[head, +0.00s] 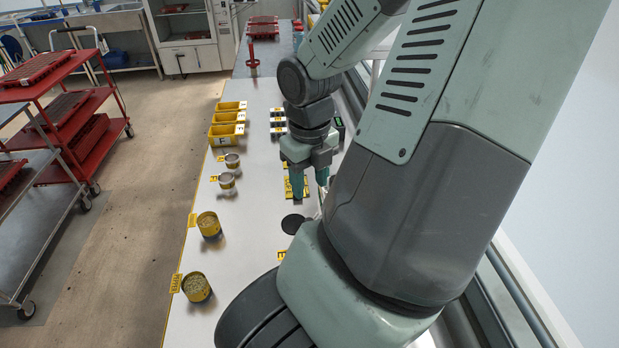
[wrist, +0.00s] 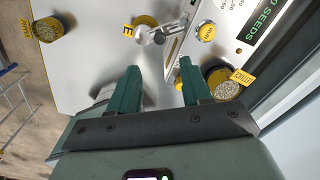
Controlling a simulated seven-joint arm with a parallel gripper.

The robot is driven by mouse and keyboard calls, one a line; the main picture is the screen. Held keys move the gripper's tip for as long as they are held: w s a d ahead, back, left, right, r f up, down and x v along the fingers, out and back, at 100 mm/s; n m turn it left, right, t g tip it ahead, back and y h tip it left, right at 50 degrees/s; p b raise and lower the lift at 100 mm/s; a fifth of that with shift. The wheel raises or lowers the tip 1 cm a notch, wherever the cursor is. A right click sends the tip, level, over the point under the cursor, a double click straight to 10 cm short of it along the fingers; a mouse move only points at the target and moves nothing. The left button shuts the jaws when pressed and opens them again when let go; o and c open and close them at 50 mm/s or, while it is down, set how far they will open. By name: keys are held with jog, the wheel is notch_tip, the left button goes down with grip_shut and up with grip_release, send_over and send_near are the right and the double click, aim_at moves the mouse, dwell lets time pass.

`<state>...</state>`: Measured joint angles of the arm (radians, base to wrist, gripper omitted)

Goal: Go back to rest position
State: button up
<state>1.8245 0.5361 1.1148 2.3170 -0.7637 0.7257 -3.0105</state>
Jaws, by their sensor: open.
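My gripper (head: 310,186) hangs over the long white bench in the head view, fingers pointing down and apart. In the wrist view my gripper (wrist: 160,68) shows two green fingers with an empty gap between them. Past the fingertips lie a small metallic piece (wrist: 143,37) and a yellow tag marked E (wrist: 128,31). A seed-filled container (wrist: 225,86) with a yellow label is close to the right finger; I cannot tell the clearance. My arm hides much of the bench's right side in the head view.
Along the bench's left side stand yellow bins (head: 227,124), two small metal cups (head: 226,183) and two seed-filled containers (head: 209,226) (head: 197,288). A dark disc (head: 293,223) lies below my gripper. A red cart (head: 75,118) stands across the open floor. Windows border the right.

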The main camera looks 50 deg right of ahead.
dwell(0.6)
jog(key=w+a+r+m+t+y, duration=0.15)
jog(key=w+a+r+m, duration=0.35)
jog(key=a+r+m, duration=0.75)
jog(key=w+a+r+m+t+y, duration=0.15)
jog(key=w+a+r+m, duration=0.35)
jog(key=a+r+m, duration=0.7)
jog(key=s+a+f+y, duration=0.2)
jog(key=s+a+f, duration=0.2)
jog(key=s+a, duration=0.35)
jog(key=s+d+r+m+t+h, duration=0.1)
jog(key=s+d+m+t+h, duration=0.1)
jog(key=d+m+h, duration=0.3)
jog(key=s+m, duration=0.1)
jog(key=m, duration=0.2)
jog(key=shift+s+d+t, duration=0.15)
jog(key=shift+t, duration=0.15)
jog(key=shift+o, duration=0.5)
jog(key=shift+r, duration=0.1)
